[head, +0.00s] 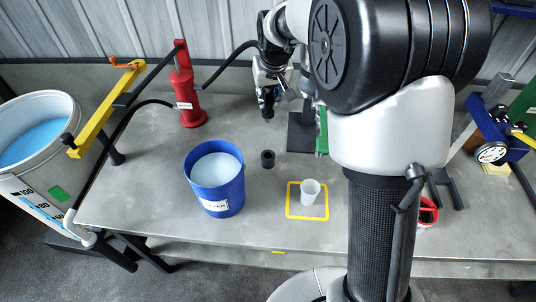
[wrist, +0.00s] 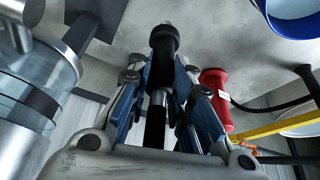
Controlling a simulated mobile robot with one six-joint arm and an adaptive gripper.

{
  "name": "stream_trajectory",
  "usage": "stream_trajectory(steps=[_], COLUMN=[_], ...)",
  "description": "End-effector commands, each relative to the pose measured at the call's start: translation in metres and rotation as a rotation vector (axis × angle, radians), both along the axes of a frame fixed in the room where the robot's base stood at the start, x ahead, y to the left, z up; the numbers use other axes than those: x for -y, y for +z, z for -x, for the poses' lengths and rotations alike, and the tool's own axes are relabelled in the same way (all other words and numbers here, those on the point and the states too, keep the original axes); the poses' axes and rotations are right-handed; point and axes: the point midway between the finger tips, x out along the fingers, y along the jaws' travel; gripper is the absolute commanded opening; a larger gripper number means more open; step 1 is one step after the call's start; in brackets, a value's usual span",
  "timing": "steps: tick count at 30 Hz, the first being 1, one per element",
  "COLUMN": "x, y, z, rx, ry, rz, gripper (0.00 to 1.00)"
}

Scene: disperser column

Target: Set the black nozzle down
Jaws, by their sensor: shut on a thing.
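The black nozzle (wrist: 163,48) is in my gripper (wrist: 160,80), between the blue-lined fingers in the wrist view. Its narrow light tip points away from the palm. In the head view my gripper (head: 268,92) points down over the back of the table, with the nozzle's dark end (head: 267,108) below it. The nozzle is above the table in front of the dark stand. A short black hollow cylinder (head: 267,158) stands on the table nearer the front, apart from the nozzle.
A blue bucket (head: 216,187) of pale liquid stands left of the cylinder. A translucent cup (head: 310,191) stands in a yellow square (head: 292,213). A red pump (head: 187,95) with black hoses is at back left. A dark stand (head: 300,138) is near my gripper.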

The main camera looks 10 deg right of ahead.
Motion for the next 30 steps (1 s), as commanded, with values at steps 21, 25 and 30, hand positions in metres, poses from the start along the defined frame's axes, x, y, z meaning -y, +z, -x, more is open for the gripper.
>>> stream_trajectory(steps=[21, 25, 30], x=[0.0, 0.0, 0.0], y=[-0.136, -0.153, -0.184], z=[0.0, 0.001, 0.001], rx=[0.0, -0.002, -0.003], ry=[0.0, 0.0, 0.0], rz=[0.0, 0.0, 0.0], gripper=[0.0, 0.0, 0.0])
